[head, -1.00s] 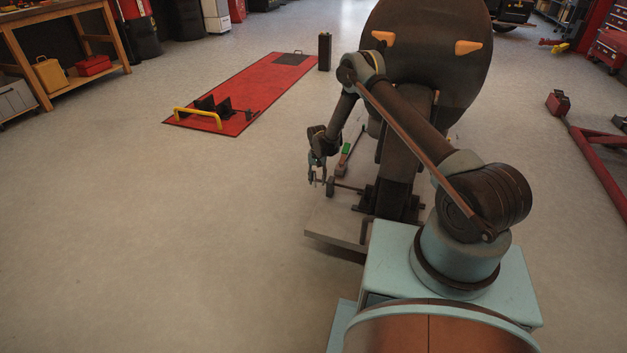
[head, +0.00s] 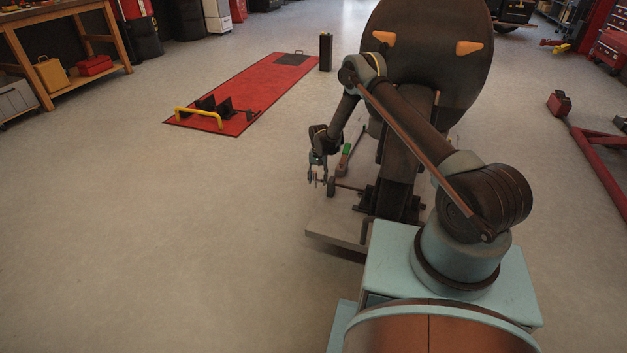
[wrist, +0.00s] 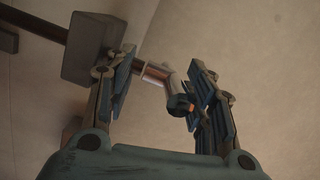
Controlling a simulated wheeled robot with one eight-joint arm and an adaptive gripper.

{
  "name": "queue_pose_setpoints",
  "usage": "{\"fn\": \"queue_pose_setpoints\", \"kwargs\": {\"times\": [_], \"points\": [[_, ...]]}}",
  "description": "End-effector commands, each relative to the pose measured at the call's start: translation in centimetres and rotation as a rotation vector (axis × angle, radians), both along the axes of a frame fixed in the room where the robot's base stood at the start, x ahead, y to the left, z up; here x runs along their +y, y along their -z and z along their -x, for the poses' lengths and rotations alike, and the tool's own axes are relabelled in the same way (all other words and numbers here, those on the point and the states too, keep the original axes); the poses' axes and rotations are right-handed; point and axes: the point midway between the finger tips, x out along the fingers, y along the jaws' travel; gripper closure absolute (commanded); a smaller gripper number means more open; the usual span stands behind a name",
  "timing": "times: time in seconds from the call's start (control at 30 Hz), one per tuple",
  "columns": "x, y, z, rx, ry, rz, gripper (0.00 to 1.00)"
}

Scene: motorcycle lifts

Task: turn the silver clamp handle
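The silver clamp handle (wrist: 158,73) shows in the wrist view as a short bent rod with a dark, orange-marked tip. It runs from a grey block (wrist: 90,48) on a dark bar into the space between my fingers. My gripper (wrist: 160,88) has its two fingers apart, one on each side of the bent part. The tip lies close to the right finger; I cannot tell whether it touches. In the head view my gripper (head: 317,178) is low beside the clamp's end block (head: 331,187), left of the lift's dark post. The handle is too small to make out clearly there.
The motorcycle lift's grey base plate (head: 335,228) lies under the clamp. A dark upright (head: 398,185) stands right of it. A red lift platform (head: 245,95) with a yellow bar lies farther left. The floor to the left is clear.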

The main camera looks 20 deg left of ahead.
Motion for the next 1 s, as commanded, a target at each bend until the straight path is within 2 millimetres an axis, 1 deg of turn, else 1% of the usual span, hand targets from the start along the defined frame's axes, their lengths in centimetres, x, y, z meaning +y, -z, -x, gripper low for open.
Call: {"fn": "queue_pose_setpoints", "kwargs": {"times": [0.13, 0.27, 0.5, 0.7, 0.83, 1.0], "points": [[-0.1, -0.6, -0.1, 0.0, 0.001, 0.001, 0.51], [0.0, -2.2, -0.4, 0.0, 0.001, 0.001, 0.51], [0.1, -6.5, -1.0, 0.001, 0.001, 0.0, 0.51], [0.2, -9.7, -1.5, 0.001, 0.0, 0.0, 0.51], [0.2, -11.0, -1.7, 0.001, 0.0, 0.0, 0.51], [0.3, -11.7, -1.8, 0.001, 0.0, 0.0, 0.51]]}}
